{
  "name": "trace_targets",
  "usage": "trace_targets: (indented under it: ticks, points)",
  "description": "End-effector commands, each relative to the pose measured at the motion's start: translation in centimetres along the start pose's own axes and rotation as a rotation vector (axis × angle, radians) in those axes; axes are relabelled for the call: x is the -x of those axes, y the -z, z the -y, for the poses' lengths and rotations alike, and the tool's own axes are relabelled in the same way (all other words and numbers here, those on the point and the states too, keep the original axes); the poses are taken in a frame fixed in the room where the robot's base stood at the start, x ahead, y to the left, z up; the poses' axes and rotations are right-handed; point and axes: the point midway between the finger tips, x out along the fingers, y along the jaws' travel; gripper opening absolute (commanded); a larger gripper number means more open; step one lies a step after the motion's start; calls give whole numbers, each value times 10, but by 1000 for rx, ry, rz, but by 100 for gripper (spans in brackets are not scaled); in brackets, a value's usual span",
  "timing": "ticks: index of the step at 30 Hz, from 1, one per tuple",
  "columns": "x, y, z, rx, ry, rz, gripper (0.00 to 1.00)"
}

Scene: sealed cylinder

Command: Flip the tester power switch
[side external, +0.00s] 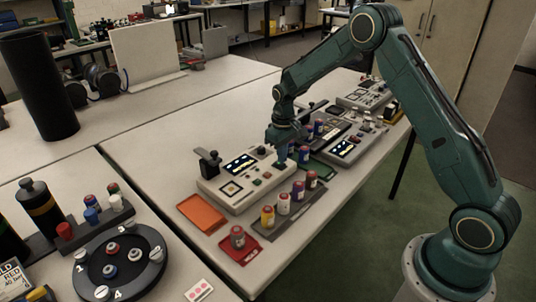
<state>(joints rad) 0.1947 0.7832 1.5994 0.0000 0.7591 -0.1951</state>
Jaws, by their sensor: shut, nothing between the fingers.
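A pale boxy device (236,196) with a lit display, small buttons and knobs sits near the middle of the table; it looks like the tester. A black upright part (209,161) stands on its left end. I cannot tell which small control is the power switch. My gripper (281,158) is shut and empty, pointing down at the device's far right end, just beyond the display. Its tips are small here, and I cannot tell whether they touch the device. My gripper hides part of that end.
A grey tray (290,222) of small cylinders stands in front of the device, with an orange tray (202,213) and a red tray (240,253) nearby. More devices (346,150) and cylinders crowd the right. A round black carousel (119,262) is front left.

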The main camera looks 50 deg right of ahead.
Motion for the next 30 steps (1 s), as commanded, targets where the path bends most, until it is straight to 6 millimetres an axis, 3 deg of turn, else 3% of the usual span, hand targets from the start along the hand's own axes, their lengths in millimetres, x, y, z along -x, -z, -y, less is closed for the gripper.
trace_targets:
  ticks: [30]
  points:
    - [-11, 0, 0, 0, 0, 0, 0]
